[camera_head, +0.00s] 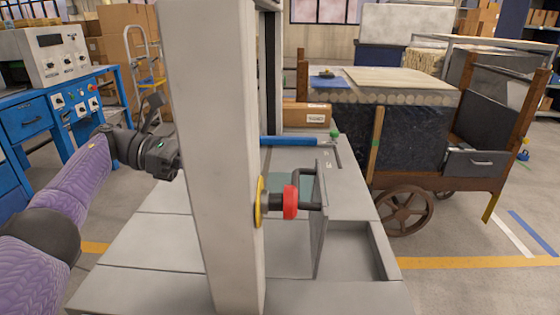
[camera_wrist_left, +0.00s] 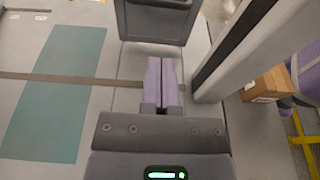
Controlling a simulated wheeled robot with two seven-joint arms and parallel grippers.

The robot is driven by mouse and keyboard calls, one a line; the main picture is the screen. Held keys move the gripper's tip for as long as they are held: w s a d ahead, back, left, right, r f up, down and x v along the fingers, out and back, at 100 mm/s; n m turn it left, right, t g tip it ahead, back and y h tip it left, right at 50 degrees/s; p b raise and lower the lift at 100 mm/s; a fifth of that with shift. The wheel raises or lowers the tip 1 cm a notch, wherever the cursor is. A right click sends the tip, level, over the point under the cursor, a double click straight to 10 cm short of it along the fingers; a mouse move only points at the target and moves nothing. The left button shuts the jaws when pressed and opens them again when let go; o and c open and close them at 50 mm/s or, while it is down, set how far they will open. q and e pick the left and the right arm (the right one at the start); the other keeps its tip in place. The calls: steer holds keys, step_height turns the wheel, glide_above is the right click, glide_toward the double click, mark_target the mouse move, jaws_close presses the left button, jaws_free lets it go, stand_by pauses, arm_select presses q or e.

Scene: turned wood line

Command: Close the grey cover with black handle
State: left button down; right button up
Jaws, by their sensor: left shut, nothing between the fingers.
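The grey cover (camera_head: 320,225) stands upright, open, on the grey machine bed beside a recess, in the head view. Its black handle (camera_head: 308,192) sticks out near its top. In the left wrist view, a dark-edged grey panel at the top edge (camera_wrist_left: 158,22) may be this cover; I cannot tell for certain. My left gripper (camera_wrist_left: 161,60) is shut and empty, its purple fingers together just below that panel. In the head view, my left arm reaches in from the left and the fingers are hidden behind the post. My right gripper is not in view.
A thick grey post (camera_head: 212,150) stands in front of the bed, with a red button (camera_head: 290,202) on its right side. A blue roller (camera_head: 290,141) lies behind the cover. A wooden cart (camera_head: 410,135) stands at right, a blue workbench (camera_head: 35,125) at left.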

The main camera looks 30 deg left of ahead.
arm_select(q)
steer(key=x, duration=1.4)
steer(key=shift+b, duration=0.45)
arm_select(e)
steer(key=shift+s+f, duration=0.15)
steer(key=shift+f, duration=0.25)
arm_select(q)
steer(key=shift+d+r, duration=0.1)
steer(key=shift+r, duration=0.05)
